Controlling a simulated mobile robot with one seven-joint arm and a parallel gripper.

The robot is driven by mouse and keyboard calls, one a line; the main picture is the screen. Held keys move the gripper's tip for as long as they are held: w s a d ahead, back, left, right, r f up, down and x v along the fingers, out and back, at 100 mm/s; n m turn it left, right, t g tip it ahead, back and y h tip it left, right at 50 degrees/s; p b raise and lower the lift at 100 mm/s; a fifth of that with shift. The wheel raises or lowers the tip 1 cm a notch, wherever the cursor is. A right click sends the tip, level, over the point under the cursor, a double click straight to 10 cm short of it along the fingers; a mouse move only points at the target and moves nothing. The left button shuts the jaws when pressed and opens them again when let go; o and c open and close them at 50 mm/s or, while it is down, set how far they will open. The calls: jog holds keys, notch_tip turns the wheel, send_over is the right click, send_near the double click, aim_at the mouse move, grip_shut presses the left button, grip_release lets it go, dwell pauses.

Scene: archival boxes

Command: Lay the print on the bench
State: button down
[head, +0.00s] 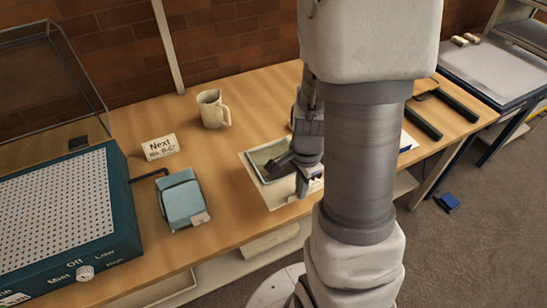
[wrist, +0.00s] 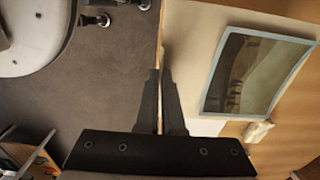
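The print (head: 262,158), a dark landscape picture with a pale border, lies on a cream sheet (head: 275,195) on the wooden bench (head: 235,230). In the wrist view the print (wrist: 255,75) is to the right of my fingers and apart from them, with the cream sheet (wrist: 190,60) under it. My gripper (head: 302,186) is low over the bench's front part, beside the print. My arm hides part of the sheet and bench in the head view.
A teal box with a perforated top (head: 60,205) stands at left. A number card (head: 160,147), a cream mug (head: 212,108) and a teal device (head: 182,200) stand left of the print. A dark-handled tool (head: 455,105) lies at right. A blue object (head: 448,202) lies on the floor.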

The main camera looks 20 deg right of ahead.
aim_at(289, 179)
jog(key=w+f, duration=0.1)
jog(key=w, duration=0.1)
jog(key=w+f, duration=0.1)
jog(key=w, duration=0.1)
jog(key=w+f, duration=0.1)
jog(key=w, duration=0.1)
jog(key=shift+w+f, duration=0.1)
jog(key=shift+f, duration=0.25)
jog(key=shift+f+b, duration=0.6)
jog(key=shift+f, duration=1.45)
jog(key=shift+f, duration=0.2)
jog(key=c, duration=1.1)
grip_release()
jog(key=shift+o, duration=0.2)
jog(key=shift+r, duration=0.1)
